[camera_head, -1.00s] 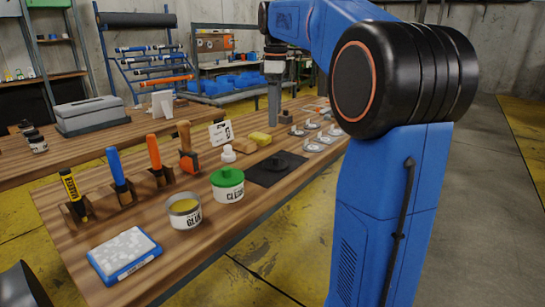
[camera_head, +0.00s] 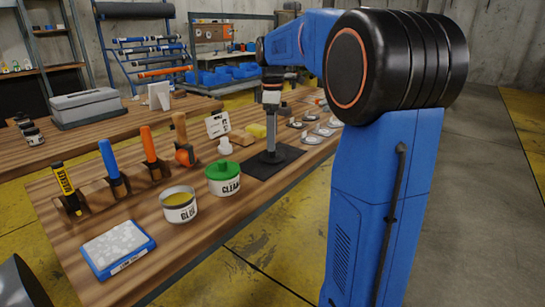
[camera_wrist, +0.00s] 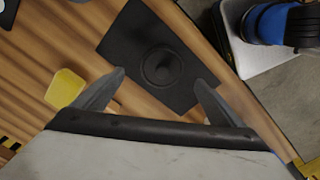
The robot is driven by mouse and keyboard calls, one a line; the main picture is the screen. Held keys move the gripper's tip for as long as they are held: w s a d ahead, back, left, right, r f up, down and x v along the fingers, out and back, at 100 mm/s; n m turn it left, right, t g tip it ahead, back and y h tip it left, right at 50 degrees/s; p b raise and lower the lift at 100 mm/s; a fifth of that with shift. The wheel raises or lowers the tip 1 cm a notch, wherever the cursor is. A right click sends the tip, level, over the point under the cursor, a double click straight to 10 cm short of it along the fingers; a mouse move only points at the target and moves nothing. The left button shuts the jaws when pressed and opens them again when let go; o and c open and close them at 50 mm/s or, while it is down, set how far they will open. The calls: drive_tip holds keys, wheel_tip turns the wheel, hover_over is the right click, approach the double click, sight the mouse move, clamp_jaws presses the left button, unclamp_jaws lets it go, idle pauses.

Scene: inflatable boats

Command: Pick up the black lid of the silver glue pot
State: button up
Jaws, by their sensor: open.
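The black lid (camera_wrist: 162,66) is a round disc with a raised knob, lying on a black mat (camera_wrist: 185,97). In the head view it shows only as a dark base (camera_head: 269,158) at my gripper's lower end. The silver glue pot (camera_head: 180,208), labelled GLUE, stands uncovered with yellowish content, nearer and left of the mat. My gripper (camera_head: 270,148) points down over the lid.
Metal parts (camera_head: 312,139) lie right of the mat. Upright tools (camera_head: 150,152) line the left.

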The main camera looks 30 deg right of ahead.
sight(272, 154)
drive_tip(key=shift+a+f, duration=0.2)
drive_tip(key=shift+f, duration=2.6)
drive_tip(key=shift+s, duration=0.1)
drive_tip(key=c, duration=1.1)
drive_tip(key=shift+r, duration=0.1)
